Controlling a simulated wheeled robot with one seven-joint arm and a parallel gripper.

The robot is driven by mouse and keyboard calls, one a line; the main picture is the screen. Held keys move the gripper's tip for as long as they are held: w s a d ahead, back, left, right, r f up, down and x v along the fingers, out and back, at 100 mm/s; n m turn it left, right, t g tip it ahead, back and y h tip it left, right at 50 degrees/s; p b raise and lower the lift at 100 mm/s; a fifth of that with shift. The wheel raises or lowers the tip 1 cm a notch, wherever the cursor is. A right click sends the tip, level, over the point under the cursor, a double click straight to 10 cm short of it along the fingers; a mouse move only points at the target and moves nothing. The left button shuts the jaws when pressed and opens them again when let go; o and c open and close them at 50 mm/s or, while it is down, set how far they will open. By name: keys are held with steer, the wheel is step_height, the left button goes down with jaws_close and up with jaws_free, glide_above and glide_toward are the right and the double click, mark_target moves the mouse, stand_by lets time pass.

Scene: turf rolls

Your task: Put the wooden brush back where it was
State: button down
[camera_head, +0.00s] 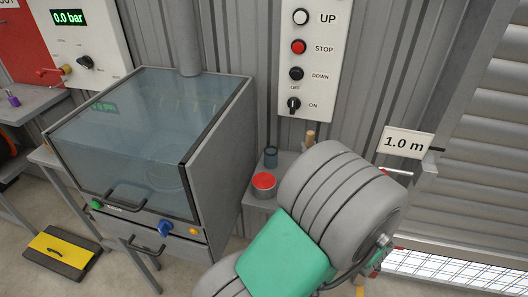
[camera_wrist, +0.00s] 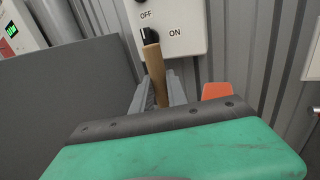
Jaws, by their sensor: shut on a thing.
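The wooden brush shows as a tan wooden handle (camera_wrist: 154,66) in the wrist view, standing nearly upright between the grey fingers of my gripper (camera_wrist: 160,95). My gripper is shut on it. The brush's lower end is hidden behind the fingers and my wrist. In the head view only the tip of a wooden handle (camera_head: 310,138) shows above my arm; my gripper is hidden there behind my arm. I cannot tell whether the brush touches any surface below.
A small grey shelf (camera_head: 261,201) holds a dark open cup (camera_head: 271,155) and a red-topped can (camera_head: 264,182), just left of my arm. A glass-lidded cabinet (camera_head: 150,125) stands further left. Behind are a switch panel (camera_head: 313,60) and a 1.0 m sign (camera_head: 405,143).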

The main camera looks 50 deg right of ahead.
steer(key=w+d+p, duration=0.2)
steer(key=w+d, duration=0.1)
steer(key=w, duration=0.5)
steer(key=w+d+p, duration=0.2)
steer(key=w+p, duration=0.1)
steer(key=w, duration=0.6)
step_height(320, 180, down, 7)
steer(key=b, duration=0.2)
steer(key=shift+w+d, duration=0.2)
steer(key=c, duration=1.3)
jaws_free()
steer(key=b+v, duration=0.4)
steer(key=v, duration=0.8)
